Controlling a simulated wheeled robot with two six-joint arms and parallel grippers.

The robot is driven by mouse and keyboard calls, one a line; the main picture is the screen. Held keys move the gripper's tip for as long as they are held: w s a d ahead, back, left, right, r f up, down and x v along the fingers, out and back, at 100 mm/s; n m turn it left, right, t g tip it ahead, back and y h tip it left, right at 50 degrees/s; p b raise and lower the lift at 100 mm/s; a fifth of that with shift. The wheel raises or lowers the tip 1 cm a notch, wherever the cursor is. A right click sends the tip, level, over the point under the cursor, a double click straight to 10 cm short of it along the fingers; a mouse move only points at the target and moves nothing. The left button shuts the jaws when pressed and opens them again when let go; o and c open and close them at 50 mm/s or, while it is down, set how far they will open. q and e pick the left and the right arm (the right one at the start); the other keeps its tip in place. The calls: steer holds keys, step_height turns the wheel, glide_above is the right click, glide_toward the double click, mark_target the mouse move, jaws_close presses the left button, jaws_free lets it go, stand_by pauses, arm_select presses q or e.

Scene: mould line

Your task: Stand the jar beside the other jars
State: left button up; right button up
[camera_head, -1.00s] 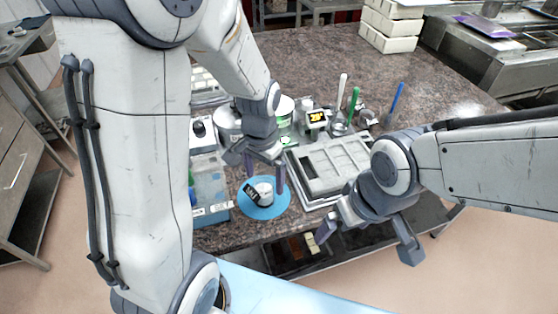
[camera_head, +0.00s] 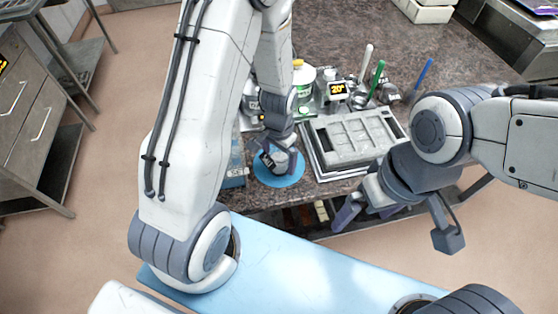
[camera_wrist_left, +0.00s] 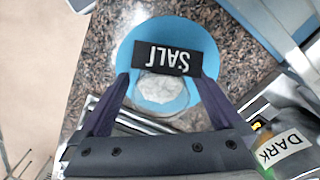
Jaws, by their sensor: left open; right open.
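The jar (camera_head: 281,161), pale with a black SALT label (camera_wrist_left: 176,57), stands on a round blue mat (camera_head: 270,180) near the counter's front edge. My left gripper (camera_head: 277,167) is open above the mat. In the left wrist view its fingers (camera_wrist_left: 162,84) lie on either side of the jar; I cannot tell whether they touch it. Other jars, one with a green label (camera_head: 304,88), stand behind, partly hidden by my left arm. My right gripper (camera_head: 398,225) is open and empty, in front of the counter edge.
A grey mould tray (camera_head: 350,135) lies right of the mat. A small yellow display (camera_head: 337,88) and upright green (camera_head: 376,75) and blue (camera_head: 424,73) handles stand behind it. A bottle labelled DARK (camera_wrist_left: 285,150) is close by in the wrist view.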

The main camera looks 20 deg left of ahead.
arm_select(q)
steer(key=shift+f, duration=0.7)
steer(key=c, duration=1.5)
steer(key=shift+o, duration=0.2)
steer(key=shift+r, duration=0.1)
